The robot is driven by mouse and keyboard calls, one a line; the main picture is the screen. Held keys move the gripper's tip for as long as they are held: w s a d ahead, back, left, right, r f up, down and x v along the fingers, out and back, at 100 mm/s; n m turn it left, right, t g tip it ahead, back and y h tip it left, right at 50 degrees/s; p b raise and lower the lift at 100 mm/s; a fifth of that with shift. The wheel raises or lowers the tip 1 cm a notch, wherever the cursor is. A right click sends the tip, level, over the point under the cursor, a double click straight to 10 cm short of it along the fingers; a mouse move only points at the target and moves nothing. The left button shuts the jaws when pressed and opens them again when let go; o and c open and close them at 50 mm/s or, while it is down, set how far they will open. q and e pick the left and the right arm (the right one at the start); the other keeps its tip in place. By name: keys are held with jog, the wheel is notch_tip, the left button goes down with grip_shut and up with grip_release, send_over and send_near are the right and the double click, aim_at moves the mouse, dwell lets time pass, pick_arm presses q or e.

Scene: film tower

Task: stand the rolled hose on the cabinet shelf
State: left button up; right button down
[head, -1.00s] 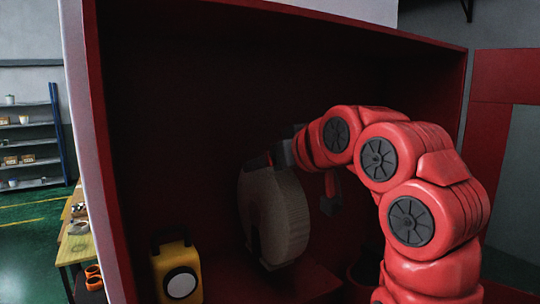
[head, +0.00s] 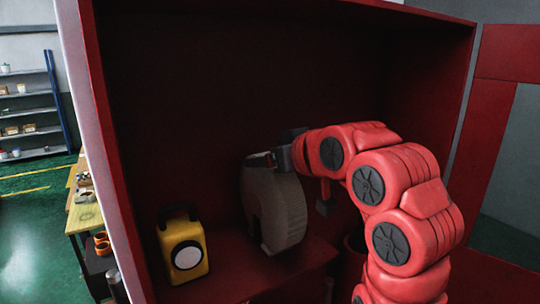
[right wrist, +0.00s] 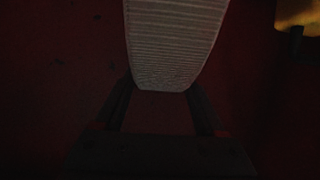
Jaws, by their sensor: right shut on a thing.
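The rolled hose (head: 283,212) is a pale, ribbed roll held upright inside the red cabinet. Its lower edge is at or just over the cabinet shelf (head: 225,272); I cannot tell if it touches. My right gripper (head: 262,160) is shut on the top of the hose. In the right wrist view the hose (right wrist: 172,45) sits between the two fingers of the right gripper (right wrist: 165,95), in dim light. My left gripper is not in view.
A yellow lantern-like box (head: 184,247) with a dark handle stands on the shelf to the left of the hose. A red cylinder (head: 350,265) stands to the right, partly behind my arm. The cabinet's left wall (head: 112,180) is near the lantern.

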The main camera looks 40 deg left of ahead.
jog(key=shift+c, duration=1)
grip_release()
jog(key=shift+o, duration=1)
jog(key=shift+s, duration=0.1)
jog(key=shift+r, duration=0.1)
